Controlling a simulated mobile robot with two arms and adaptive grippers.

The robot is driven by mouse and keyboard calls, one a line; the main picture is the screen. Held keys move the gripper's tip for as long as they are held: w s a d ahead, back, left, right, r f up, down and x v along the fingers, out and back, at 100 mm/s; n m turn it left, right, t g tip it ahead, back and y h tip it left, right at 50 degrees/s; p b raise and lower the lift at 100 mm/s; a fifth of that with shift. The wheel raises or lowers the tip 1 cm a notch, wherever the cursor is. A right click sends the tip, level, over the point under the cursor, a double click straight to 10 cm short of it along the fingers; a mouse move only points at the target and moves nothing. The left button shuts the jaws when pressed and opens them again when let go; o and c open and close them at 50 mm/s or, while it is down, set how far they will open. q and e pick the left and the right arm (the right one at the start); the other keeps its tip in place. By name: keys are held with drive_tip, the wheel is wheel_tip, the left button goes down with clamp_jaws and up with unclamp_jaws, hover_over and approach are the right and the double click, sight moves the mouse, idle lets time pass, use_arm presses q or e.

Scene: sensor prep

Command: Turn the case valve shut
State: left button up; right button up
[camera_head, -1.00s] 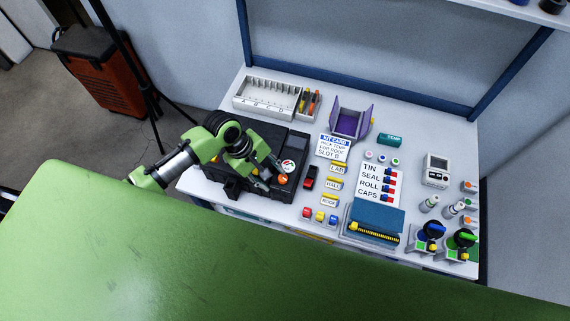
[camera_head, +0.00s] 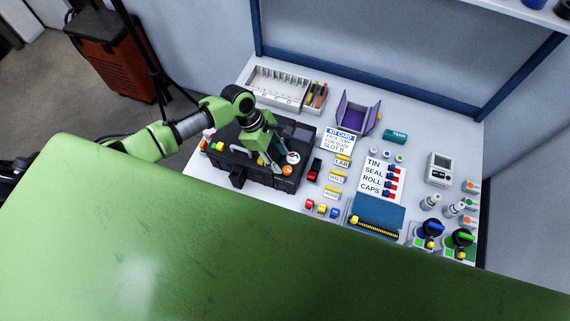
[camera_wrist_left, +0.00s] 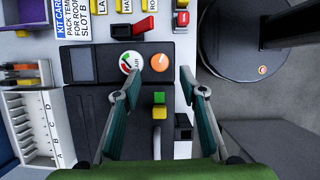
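The black case (camera_head: 222,164) lies on the left part of the white worktop. A round white gauge with red and green marks (camera_head: 293,157) sits on its right end, with an orange round knob (camera_head: 287,170) beside it. In the left wrist view the orange knob (camera_wrist_left: 160,62) and gauge (camera_wrist_left: 130,62) lie just beyond my fingertips. My left gripper (camera_wrist_left: 160,80) is open over the case, its fingers spread and empty. A green and yellow part (camera_wrist_left: 158,105) of the case shows between the fingers. The head view also shows this gripper (camera_head: 276,161) at the gauge end. My right gripper is not in view.
A red-and-black switch (camera_head: 314,170) stands just right of the case. A white slotted rack (camera_head: 275,90) is behind it, and a kit card (camera_head: 340,139) lies further right. A blue pad (camera_head: 377,212) and two knobs (camera_head: 432,228) occupy the front right.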

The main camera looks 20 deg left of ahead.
sight(287, 169)
use_arm(q)
drive_tip(key=shift+x, duration=2.6)
clamp_jaws()
